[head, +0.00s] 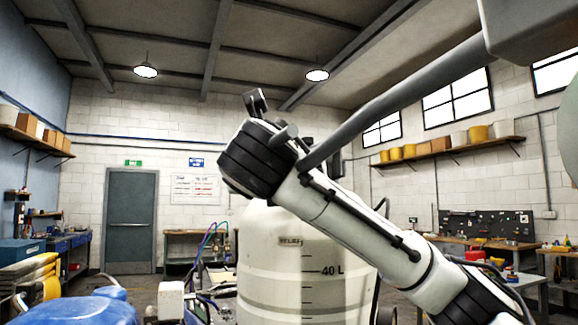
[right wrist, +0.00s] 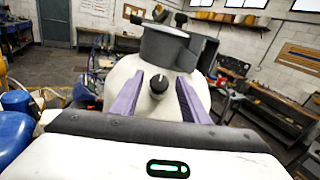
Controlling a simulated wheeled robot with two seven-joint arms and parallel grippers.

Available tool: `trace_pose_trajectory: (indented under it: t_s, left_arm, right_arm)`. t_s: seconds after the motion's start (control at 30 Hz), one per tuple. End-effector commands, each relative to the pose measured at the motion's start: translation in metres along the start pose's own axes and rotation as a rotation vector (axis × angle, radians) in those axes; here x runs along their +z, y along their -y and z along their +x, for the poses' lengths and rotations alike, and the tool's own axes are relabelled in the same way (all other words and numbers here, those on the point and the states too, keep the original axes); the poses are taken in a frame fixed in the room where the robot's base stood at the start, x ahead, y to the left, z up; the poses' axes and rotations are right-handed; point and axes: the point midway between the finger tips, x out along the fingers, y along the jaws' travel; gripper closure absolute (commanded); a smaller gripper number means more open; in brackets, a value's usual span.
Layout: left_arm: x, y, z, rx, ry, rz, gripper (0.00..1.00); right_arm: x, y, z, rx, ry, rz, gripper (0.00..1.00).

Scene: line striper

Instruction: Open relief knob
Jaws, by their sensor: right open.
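A black round knob (right wrist: 159,84) with a light mark shows in the right wrist view. It sits on the white tank below a grey cylindrical fitting (right wrist: 168,46), and I cannot tell for sure that it is the relief knob. My right gripper (right wrist: 160,79) is open, with its two purple fingers on either side of the knob; contact cannot be told. In the head view my right arm crosses in front of the white tank (head: 290,255), which has a 40 L mark. The arm hides part of the tank's top, and the knob cannot be made out there. My left gripper is not in view.
A blue object (head: 85,305) lies at the lower left, near yellow stacked items (head: 30,275). Hoses and cables (head: 210,245) stand left of the tank. Workbenches line the walls, one holding tools at the right (head: 490,245). A grey door (head: 131,220) is at the back.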

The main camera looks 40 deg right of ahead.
Motion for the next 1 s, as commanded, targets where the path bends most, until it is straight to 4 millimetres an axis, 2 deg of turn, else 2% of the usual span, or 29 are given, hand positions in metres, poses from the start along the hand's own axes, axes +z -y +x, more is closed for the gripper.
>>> trace_pose_trajectory:
  t_s: [0.2, 0.47, 0.7, 1.0]
  left_arm:
    - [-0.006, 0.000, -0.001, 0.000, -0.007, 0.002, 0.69]
    - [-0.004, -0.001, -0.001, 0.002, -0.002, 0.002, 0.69]
    - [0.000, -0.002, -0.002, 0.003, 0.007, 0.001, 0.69]
    - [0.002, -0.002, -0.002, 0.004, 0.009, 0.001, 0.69]
  right_arm:
    - [-0.001, 0.000, 0.016, -0.001, -0.001, -0.001, 0.59]
    - [-0.002, 0.000, 0.018, 0.000, 0.000, 0.000, 0.59]
    - [-0.001, 0.000, 0.017, 0.000, 0.000, 0.000, 0.98]
    - [-0.001, -0.001, 0.017, -0.018, 0.000, 0.022, 0.99]
